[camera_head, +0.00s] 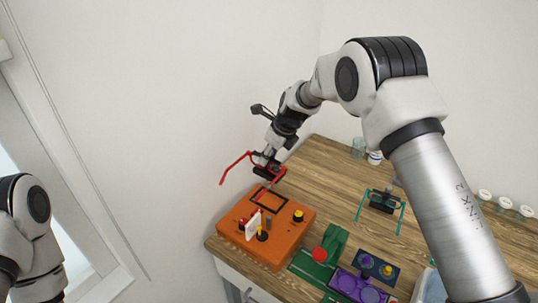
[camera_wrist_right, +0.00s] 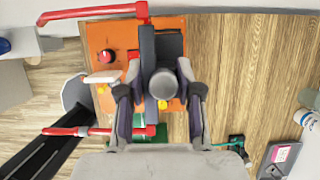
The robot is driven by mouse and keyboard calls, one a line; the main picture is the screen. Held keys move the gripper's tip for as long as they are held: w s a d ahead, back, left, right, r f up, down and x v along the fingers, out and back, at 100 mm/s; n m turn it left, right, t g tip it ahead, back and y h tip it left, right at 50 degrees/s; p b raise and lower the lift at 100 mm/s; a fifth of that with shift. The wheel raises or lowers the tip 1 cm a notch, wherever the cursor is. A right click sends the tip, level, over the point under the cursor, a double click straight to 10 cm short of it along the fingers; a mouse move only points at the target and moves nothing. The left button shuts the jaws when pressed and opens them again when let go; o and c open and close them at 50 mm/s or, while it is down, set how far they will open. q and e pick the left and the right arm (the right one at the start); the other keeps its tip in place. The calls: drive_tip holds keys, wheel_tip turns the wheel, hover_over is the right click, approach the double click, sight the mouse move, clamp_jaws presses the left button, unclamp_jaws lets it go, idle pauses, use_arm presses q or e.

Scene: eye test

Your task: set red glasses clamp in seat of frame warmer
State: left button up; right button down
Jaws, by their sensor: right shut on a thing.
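The red glasses clamp (camera_head: 235,166) has two long red arms and a dark middle part. It hangs in the head view above the back of the orange frame warmer (camera_head: 285,248). My right gripper (camera_head: 268,165) is shut on its middle. In the right wrist view, the fingers of the gripper (camera_wrist_right: 161,95) close on a grey round grip (camera_wrist_right: 163,83), with red arms (camera_wrist_right: 95,12) above and below. The seat, a black square outline (camera_head: 268,200) on the warmer's top, lies just below the clamp; a gap shows between them. My left gripper is out of view.
The warmer's top carries a white upright plate (camera_head: 253,224), a yellow-and-black knob (camera_head: 298,215) and red knobs. A teal glasses clamp (camera_head: 383,203) stands to the right. A green device (camera_head: 330,245) and a purple tray (camera_head: 358,286) are in front. Jars (camera_head: 358,148) stand behind.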

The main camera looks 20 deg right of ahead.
sight(269, 171)
drive_tip(key=f+b, duration=0.1)
drive_tip(key=f, duration=0.2)
drive_tip(key=w+f+b, duration=0.1)
drive_tip(key=f+b, duration=0.1)
drive_tip(key=f, duration=0.1)
drive_tip(key=shift+w+d+f, duration=0.1)
drive_tip(key=shift+d+f, duration=0.05)
drive_tip(key=shift+s+f+b, duration=0.3)
drive_tip(key=shift+f, duration=0.05)
drive_tip(key=shift+w+f+b, duration=0.15)
drive_tip(key=shift+f+b, duration=2.1)
drive_tip(key=shift+f, duration=0.6)
drive_tip(key=shift+f, duration=0.2)
drive_tip(key=c, duration=0.7)
unclamp_jaws()
drive_tip(key=o, duration=0.3)
drive_tip(key=shift+o, duration=0.2)
